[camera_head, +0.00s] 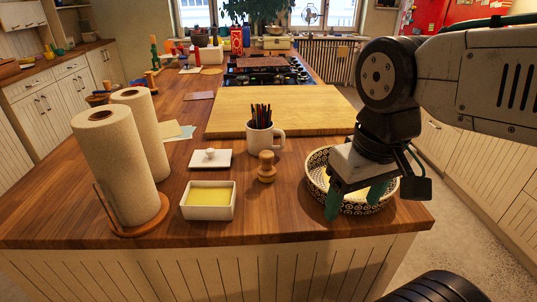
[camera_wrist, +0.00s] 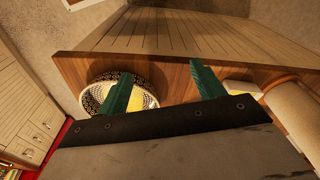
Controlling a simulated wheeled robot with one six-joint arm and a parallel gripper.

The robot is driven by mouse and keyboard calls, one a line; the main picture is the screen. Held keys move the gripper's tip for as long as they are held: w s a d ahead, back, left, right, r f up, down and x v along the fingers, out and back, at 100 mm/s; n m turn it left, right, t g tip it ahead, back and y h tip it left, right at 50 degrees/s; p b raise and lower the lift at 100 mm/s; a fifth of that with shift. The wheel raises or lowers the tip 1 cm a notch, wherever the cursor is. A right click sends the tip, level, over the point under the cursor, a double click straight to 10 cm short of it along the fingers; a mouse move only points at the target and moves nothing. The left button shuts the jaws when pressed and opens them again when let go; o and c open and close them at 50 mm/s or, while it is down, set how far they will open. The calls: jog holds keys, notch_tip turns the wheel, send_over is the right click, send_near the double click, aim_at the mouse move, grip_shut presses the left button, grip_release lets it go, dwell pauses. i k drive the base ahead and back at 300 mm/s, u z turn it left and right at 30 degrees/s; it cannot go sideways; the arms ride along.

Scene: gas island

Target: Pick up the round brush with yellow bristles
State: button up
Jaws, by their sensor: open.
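A small round wooden piece with a knob handle (camera_head: 266,166) stands upright on the wooden counter (camera_head: 290,215). It looks like the round brush, but I cannot make out yellow bristles. My gripper (camera_head: 355,203) is to its right, in front of and over the patterned bowl (camera_head: 317,167). The green fingers are apart with nothing held between them. In the wrist view my gripper (camera_wrist: 164,74) is open, with the bowl (camera_wrist: 93,97) behind its left finger. The wooden piece does not show in that view.
A white mug of pencils (camera_head: 262,139) stands behind the wooden piece. A cutting board (camera_head: 310,105) lies farther back. Bare counter lies in front.

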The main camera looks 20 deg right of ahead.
aim_at(266, 173)
jog(key=z, duration=2.95)
jog(key=k, duration=0.95)
jog(key=u, duration=1.75)
jog(key=i, duration=0.5)
jog(key=u, duration=0.05)
